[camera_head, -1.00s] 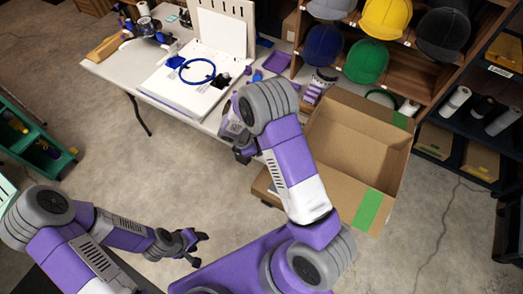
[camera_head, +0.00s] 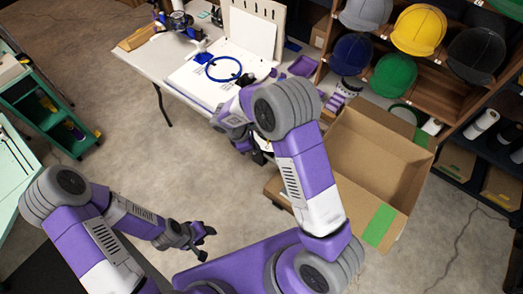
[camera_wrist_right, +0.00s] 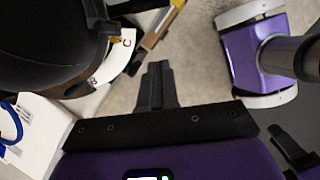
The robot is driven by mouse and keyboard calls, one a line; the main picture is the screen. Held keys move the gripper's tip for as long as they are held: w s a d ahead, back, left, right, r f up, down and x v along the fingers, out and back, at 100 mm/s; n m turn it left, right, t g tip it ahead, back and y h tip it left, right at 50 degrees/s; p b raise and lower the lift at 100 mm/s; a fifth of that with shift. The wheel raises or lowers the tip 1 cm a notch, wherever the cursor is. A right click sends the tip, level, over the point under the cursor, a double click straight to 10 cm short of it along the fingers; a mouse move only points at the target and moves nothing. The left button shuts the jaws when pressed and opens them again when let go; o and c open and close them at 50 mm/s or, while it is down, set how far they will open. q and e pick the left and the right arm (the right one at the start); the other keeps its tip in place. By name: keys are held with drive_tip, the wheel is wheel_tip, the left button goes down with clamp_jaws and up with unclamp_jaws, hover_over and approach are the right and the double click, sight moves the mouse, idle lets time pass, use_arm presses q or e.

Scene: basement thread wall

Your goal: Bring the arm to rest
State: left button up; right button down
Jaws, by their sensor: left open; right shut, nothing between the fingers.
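My right arm reaches up the middle of the head view, its elbow high beside the table. My right gripper (camera_head: 259,157) is partly hidden by the arm there. In the right wrist view its two dark fingers (camera_wrist_right: 156,84) are together, with nothing between them. My left gripper (camera_head: 206,243) is at the lower left of the head view, open and empty over bare floor.
A white table (camera_head: 160,62) holds a board with a blue ring (camera_head: 223,68). An open cardboard box (camera_head: 382,150) stands right of my right arm. Caps fill the shelf behind. A green cart (camera_head: 45,112) is at left. Floor between cart and table is clear.

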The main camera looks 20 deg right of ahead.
use_arm(q)
drive_tip(key=shift+r, duration=0.15)
use_arm(e)
drive_tip(key=shift+v, duration=0.95)
drive_tip(key=s+a+f+m+y, duration=0.3)
drive_tip(key=s+f+m+y, duration=0.1)
drive_tip(key=s+f+m, duration=0.3)
drive_tip(key=s+a+f+m+t+y, duration=0.1)
drive_tip(key=s+a+f+m+y, duration=0.2)
drive_tip(key=s+f+m, duration=0.5)
drive_tip(key=s+m+y, duration=0.1)
drive_tip(key=s+m, duration=0.2)
drive_tip(key=s, duration=0.1)
drive_tip(key=shift+s+f+y, duration=0.2)
drive_tip(key=shift+f+y, duration=0.05)
drive_tip(key=shift+y, duration=0.15)
use_arm(q)
drive_tip(key=shift+c, duration=0.2)
use_arm(e)
drive_tip(key=c, duration=1.8)
unclamp_jaws()
drive_tip(key=shift+a, duration=0.1)
drive_tip(key=shift+c, duration=0.2)
